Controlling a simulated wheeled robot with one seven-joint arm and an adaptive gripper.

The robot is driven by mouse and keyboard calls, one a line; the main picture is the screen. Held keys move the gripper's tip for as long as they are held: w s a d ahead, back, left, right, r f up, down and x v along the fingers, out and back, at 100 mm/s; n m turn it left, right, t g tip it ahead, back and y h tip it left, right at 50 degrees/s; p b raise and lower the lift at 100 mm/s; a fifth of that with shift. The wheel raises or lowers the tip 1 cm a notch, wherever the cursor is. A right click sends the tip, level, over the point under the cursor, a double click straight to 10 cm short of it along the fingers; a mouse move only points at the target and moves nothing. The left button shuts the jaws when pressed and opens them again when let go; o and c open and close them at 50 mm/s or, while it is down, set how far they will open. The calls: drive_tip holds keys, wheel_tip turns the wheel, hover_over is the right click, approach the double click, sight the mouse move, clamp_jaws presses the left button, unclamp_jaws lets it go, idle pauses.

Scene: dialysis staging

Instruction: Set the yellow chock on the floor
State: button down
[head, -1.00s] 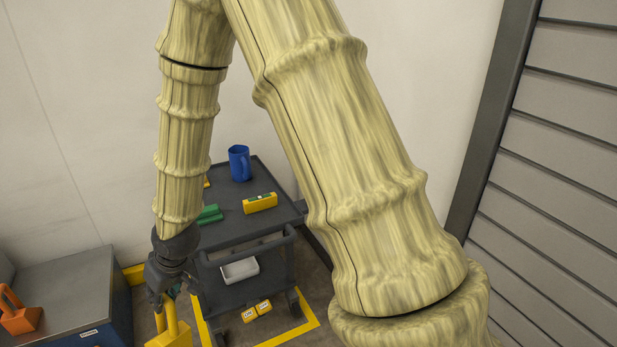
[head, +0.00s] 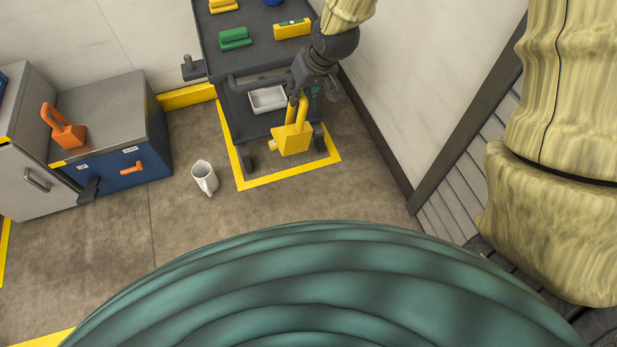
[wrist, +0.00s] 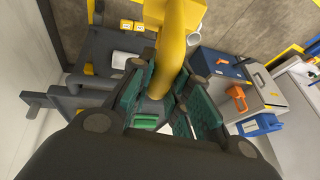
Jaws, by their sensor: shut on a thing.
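The yellow chock (head: 292,139) is a wedge-like block with an upright yellow handle. My gripper (head: 299,93) is shut on that handle, and the chock hangs below it in front of the dark cart. In the wrist view the chock's yellow handle (wrist: 170,50) sits between the green-padded fingers of my gripper (wrist: 160,92), with its block at the top edge. The floor (head: 220,225) shows below and in front of the cart. In the head view I cannot tell exactly how high the chock is above the floor.
The dark cart (head: 258,52) stands inside a yellow floor outline (head: 268,183). A white mug (head: 204,177) is on the floor to its left. A blue cabinet (head: 122,160) with an orange chock (head: 63,127) on top stands further left.

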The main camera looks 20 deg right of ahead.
wheel_tip(320, 180, down, 44)
drive_tip(key=b, duration=4.2)
drive_tip(key=shift+r, duration=0.2)
